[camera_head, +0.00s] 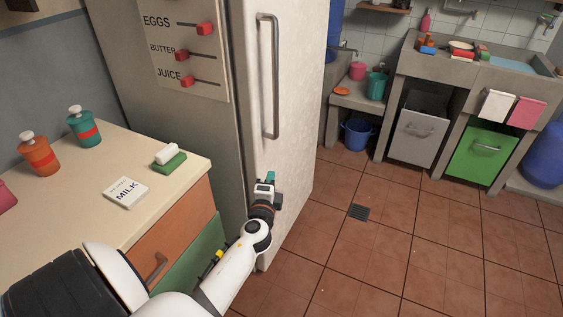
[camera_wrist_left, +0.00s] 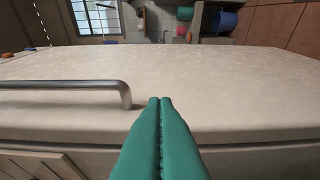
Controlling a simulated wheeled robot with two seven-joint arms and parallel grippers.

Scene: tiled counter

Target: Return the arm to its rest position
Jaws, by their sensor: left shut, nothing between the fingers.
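My left arm (camera_head: 168,294) reaches in from the lower left of the head view. Its gripper (camera_head: 271,176) is in front of the white fridge door (camera_head: 297,113), below the vertical metal handle (camera_head: 269,75). In the left wrist view the two teal fingers (camera_wrist_left: 160,101) are together with nothing between them. The door and the handle (camera_wrist_left: 68,86) show beyond the fingertips, and the handle is to their left. I cannot tell whether the fingers touch the door. My right gripper is not in view.
A counter (camera_head: 83,169) at left holds a teal jar, an orange jar, a MILK card and a green-and-white sponge. Orange and green drawers are under it, close to my arm. The tiled floor (camera_head: 390,262) is open at right. Sinks and bins stand at the back.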

